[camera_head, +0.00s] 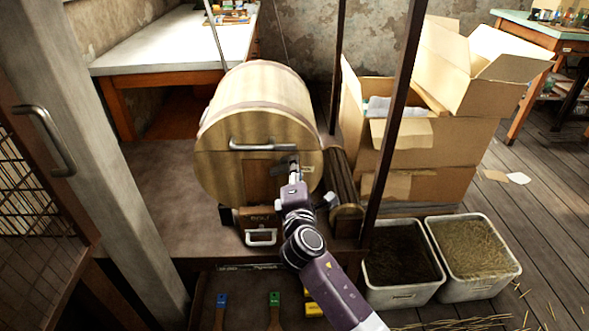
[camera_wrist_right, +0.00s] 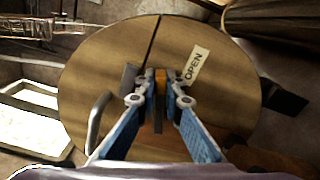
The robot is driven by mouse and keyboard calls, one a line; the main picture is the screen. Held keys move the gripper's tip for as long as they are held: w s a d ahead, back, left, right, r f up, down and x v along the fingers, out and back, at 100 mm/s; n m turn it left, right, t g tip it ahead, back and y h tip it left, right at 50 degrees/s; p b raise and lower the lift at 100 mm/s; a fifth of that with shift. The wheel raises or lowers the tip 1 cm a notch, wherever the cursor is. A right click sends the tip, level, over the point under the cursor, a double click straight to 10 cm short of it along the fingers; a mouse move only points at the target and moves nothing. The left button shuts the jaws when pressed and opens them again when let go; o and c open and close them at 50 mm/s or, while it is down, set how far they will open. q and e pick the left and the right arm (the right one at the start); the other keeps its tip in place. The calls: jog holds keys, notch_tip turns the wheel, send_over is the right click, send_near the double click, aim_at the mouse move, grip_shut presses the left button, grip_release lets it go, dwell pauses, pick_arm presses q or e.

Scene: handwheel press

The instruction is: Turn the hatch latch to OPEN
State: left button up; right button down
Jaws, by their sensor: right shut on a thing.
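The wooden drum (camera_head: 258,110) has a round front with a hatch. A dark metal latch (camera_head: 285,160) sits at the right of this front. In the right wrist view, the drum face (camera_wrist_right: 105,65) fills the middle, and the latch (camera_wrist_right: 160,80) shows an orange-brown part between my fingers. My right gripper (camera_head: 294,178) is at the latch, and in the wrist view its blue-sided fingers (camera_wrist_right: 160,92) are closed on it. The fingertips partly hide the latch. My left gripper is not in view.
A curved metal handle (camera_head: 250,146) is on the drum front above the latch. A dark post (camera_head: 396,110) stands right of the drum. Cardboard boxes (camera_head: 430,150) and two metal bins (camera_head: 470,255) are farther right. A grey post (camera_head: 95,130) stands at the left.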

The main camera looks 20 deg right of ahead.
jog(key=shift+a+f+m+b, duration=0.1)
jog(key=shift+f+m+b, duration=0.2)
jog(key=shift+m, duration=0.5)
jog(key=shift+a+f+m+b, duration=0.15)
jog(key=shift+m+b, duration=0.25)
jog(key=shift+m, duration=0.4)
jog(key=c, duration=2)
grip_release()
jog(key=shift+c, duration=0.2)
jog(key=shift+s, duration=0.3)
jog(key=v, duration=1.1)
jog(key=shift+s, duration=0.15)
jog(key=shift+a+r, duration=0.1)
